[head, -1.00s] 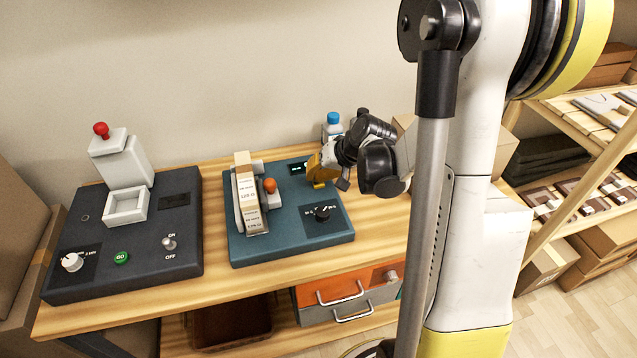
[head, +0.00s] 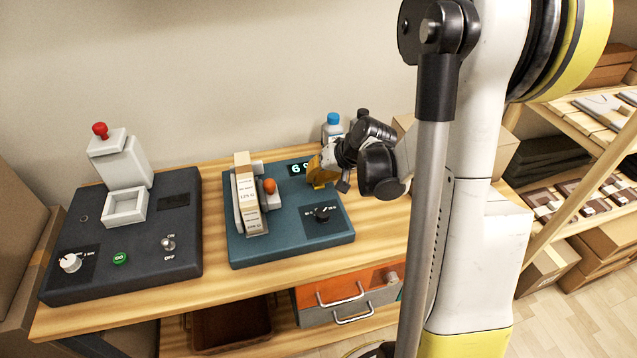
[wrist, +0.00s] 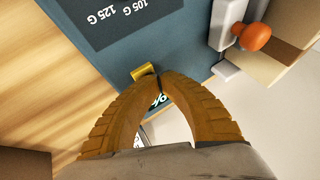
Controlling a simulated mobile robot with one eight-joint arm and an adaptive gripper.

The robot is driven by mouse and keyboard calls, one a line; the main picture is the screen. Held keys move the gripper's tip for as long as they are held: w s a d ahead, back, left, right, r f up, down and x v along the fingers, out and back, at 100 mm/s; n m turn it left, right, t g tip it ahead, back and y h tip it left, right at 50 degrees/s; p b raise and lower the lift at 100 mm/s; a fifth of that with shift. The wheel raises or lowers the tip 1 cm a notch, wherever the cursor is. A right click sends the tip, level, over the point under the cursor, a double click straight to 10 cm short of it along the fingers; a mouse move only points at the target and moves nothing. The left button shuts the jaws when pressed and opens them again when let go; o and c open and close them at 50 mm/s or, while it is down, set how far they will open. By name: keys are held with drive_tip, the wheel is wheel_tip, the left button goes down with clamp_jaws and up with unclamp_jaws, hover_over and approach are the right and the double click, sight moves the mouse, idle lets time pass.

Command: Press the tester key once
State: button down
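The blue tester (head: 290,240) stands on the wooden bench. Its yellow key (wrist: 143,71) is at the panel's edge in the wrist view; in the head view a yellow bit shows just below my fingers. My gripper (wrist: 161,78) is shut and empty, its fingertips meeting right beside the key. I cannot tell whether they touch it. The tester's display (head: 297,169) is lit with a large white 6 and more characters hidden by my gripper. A tall labelled carton (head: 248,205) stands in the tester's white clamp, which has an orange knob (head: 270,186).
A black dial (head: 322,213) sits on the tester's front right. A dark mug press (head: 140,250) with a red knob stands to the left. A blue-capped bottle (head: 333,125) stands behind my gripper. Bare bench lies right of the tester.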

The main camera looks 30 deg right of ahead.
drive_tip(key=shift+r+p, duration=0.5)
drive_tip(key=shift+r, duration=0.3)
wheel_tip(320, 180, up, 5)
drive_tip(key=p, duration=0.4)
idle(0.6)
drive_tip(key=s+a+r+n+h, duration=0.1)
drive_tip(key=s+a+r+n, duration=0.1)
drive_tip(key=s+a+r, duration=0.4)
drive_tip(key=s+a+r+n+h, duration=0.1)
drive_tip(key=s+a+r+n, duration=0.2)
drive_tip(key=s, duration=0.9)
drive_tip(key=a+r, duration=0.3)
drive_tip(key=a, duration=0.2)
drive_tip(key=shift+s+a+r+h, duration=0.15)
drive_tip(key=shift+s+a+h, duration=0.15)
drive_tip(key=shift+s+a, duration=0.1)
